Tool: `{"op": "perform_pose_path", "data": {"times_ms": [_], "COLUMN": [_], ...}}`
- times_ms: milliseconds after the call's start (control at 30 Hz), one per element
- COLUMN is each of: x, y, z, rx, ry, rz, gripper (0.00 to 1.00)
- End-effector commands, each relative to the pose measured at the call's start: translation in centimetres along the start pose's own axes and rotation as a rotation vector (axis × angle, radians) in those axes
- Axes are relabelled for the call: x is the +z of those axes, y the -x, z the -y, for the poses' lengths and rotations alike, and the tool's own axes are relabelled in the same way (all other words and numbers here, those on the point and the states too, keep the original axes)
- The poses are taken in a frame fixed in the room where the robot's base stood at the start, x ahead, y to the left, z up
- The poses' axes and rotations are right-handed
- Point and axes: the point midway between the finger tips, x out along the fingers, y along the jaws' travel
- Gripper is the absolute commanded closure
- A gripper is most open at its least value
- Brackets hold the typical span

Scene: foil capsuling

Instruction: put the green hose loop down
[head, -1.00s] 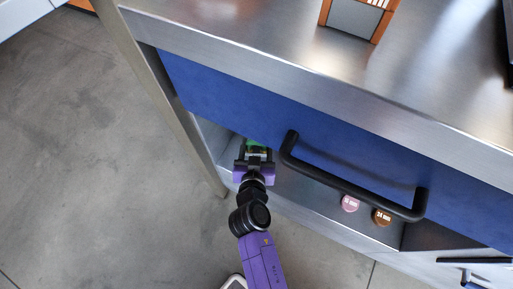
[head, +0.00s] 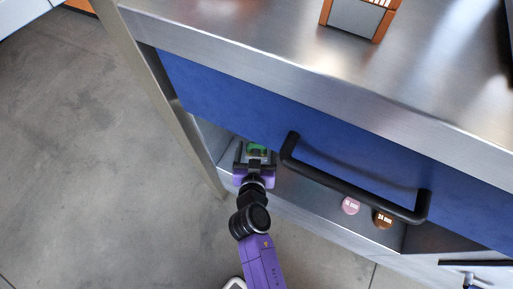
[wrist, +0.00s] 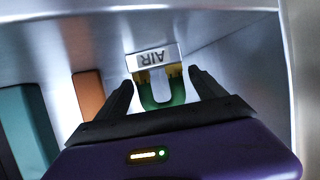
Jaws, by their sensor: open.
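The green hose loop (wrist: 163,95) is a U-shaped green tube with brass-coloured ends below a white label reading AIR (wrist: 156,59). It sits on the floor of the open compartment (head: 318,204) under the blue drawer front. In the head view only part of the loop (head: 257,149) shows past my gripper (head: 254,163). In the wrist view the two dark fingers of my gripper (wrist: 163,82) are spread apart, one on each side of the loop, with gaps between. The loop's underside is hidden.
In the wrist view an orange block (wrist: 88,94) and a teal block (wrist: 28,125) stand left of the loop. A metal wall (wrist: 303,70) rises close on the right. The black drawer handle (head: 350,187), a pink disc (head: 350,206) and a brown disc (head: 382,219) are to the right.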

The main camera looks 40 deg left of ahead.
Motion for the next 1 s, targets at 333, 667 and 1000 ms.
{"op": "perform_pose_path", "data": {"times_ms": [333, 667, 1000], "x": [-0.1, -0.1, -0.1], "y": [6.5, 11.4, 12.1], "z": [-0.1, -0.1, 0.0], "rx": [0.000, 0.000, 0.001], "ry": [0.001, 0.000, -0.001], "rz": [0.001, -0.001, 0.000], "gripper": [0.21, 0.21, 0.21]}}
